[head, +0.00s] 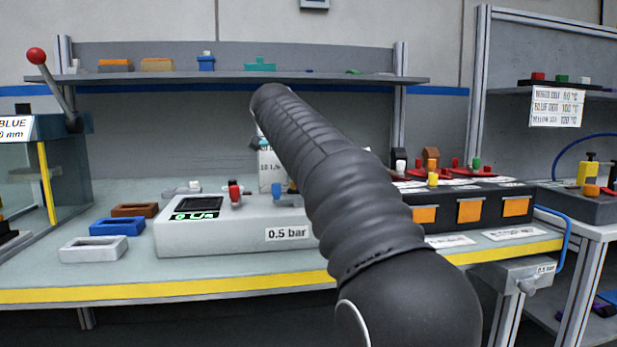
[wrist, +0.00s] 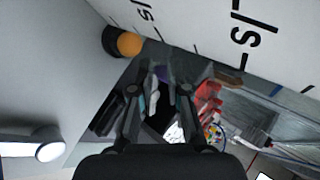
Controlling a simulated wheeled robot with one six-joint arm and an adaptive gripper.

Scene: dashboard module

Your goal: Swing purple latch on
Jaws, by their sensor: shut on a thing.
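In the wrist view, my gripper (wrist: 161,85) reaches toward a white panel with dark lettering. A small purple piece (wrist: 162,73), which looks like the purple latch, shows between the fingertips. The jaws are shut on it, with some width left between the finger bodies. Its base and exact angle are hidden by the fingers and blur. In the head view my dark arm hides the latch and most of the gripper.
An orange knob (wrist: 129,44) on a black mount sits close to the left of the fingers. A grey 0.5 bar box (head: 235,232) stands on the bench below the arm. A shelf (head: 200,78) runs behind. A black box with orange squares (head: 470,211) stands right.

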